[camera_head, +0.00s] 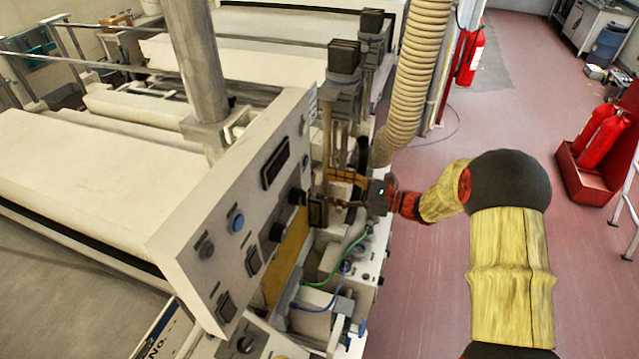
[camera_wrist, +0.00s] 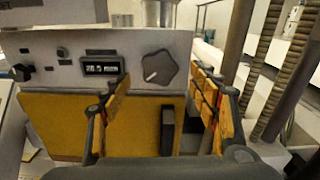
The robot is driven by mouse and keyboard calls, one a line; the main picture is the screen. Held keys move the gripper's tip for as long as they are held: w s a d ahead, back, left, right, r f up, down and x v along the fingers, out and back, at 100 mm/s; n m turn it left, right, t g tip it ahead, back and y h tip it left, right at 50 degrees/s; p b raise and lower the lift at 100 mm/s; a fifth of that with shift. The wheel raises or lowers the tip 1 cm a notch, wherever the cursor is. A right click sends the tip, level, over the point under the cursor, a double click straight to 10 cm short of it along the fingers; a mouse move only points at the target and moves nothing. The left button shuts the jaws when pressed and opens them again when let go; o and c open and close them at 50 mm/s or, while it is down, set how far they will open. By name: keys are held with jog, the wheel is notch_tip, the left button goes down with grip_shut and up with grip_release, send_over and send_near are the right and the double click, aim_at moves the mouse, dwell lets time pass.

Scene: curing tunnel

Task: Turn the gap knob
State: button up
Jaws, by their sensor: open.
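The gap knob is probably the dark, lobed knob (camera_wrist: 160,68) with a white pointer line in the wrist view. It is on a pale panel, right of a small lit display reading in mm (camera_wrist: 102,67). The pointer points to the lower left. My gripper (camera_wrist: 162,88) is open, with its yellow-padded fingers at the left and right of the knob in the picture. Nothing is between the fingers, and they appear to be short of the knob. In the head view my gripper (camera_head: 332,201) is beside the machine's side. I cannot pick out this knob there.
A sloped control panel (camera_head: 225,262) with knobs and buttons is left of my gripper in the head view. A ribbed hose (camera_head: 412,85) rises behind it. Green and blue wires hang below it. Red extinguishers (camera_head: 603,136) stand at right. The floor between is mostly clear.

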jog(key=v, duration=0.8)
jog(key=s+f+n+g+h+b, duration=0.1)
jog(key=s+f+n+g+h, duration=0.35)
jog(key=s, duration=0.45)
jog(key=s+f+n+g+h+b, duration=0.1)
jog(key=s+f+n+g+h, duration=0.3)
jog(key=s, duration=0.5)
jog(key=s+d+r+n+t+h+b, duration=0.35)
jog(key=s+d+n+h, duration=0.4)
jog(key=s+n, duration=0.3)
jog(key=s+r+n+t+h+b, duration=0.1)
jog(key=s+r+n+t+b, duration=0.1)
jog(key=s+r+t+b, duration=0.2)
jog(key=shift+b+v, duration=0.75)
jog(key=shift+v, duration=0.4)
